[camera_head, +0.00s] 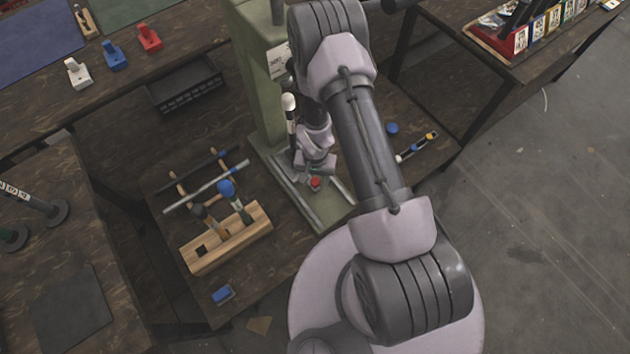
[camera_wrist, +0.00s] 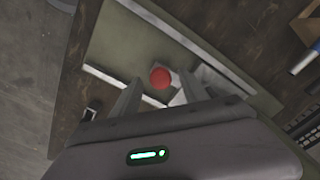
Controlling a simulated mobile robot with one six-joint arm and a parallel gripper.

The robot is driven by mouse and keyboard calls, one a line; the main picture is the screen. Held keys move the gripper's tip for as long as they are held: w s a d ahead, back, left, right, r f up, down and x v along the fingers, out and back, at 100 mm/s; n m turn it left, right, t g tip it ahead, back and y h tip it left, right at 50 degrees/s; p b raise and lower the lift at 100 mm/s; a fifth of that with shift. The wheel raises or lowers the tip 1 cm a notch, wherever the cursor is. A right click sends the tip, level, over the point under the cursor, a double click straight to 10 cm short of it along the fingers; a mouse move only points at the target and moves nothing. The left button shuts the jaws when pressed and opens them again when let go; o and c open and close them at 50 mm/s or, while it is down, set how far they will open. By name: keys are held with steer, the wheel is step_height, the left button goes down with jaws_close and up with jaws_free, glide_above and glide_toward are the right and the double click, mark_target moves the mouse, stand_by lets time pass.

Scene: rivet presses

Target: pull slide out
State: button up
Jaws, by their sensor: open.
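The slide shows a round red knob (camera_wrist: 160,78) in the wrist view, above a pale block between two light rails. In the head view the red knob (camera_head: 315,183) sits low on the green press (camera_head: 257,85), just below my gripper (camera_head: 313,170). My gripper (camera_wrist: 157,92) is open in the wrist view. Its two fingers point toward the knob, which appears between and slightly beyond the fingertips. I cannot tell whether a finger touches it. My arm hides part of the press in the head view.
A wooden block (camera_head: 250,232) with upright tools stands left of the press base. A silver rod (camera_head: 205,187) lies on a rack behind it. A blue block (camera_head: 222,294) lies near the bench front. A black tray (camera_head: 185,85) sits farther back. Open floor lies to the right.

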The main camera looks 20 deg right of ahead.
steer(key=shift+f, duration=0.4)
jaws_close()
stand_by(1.2)
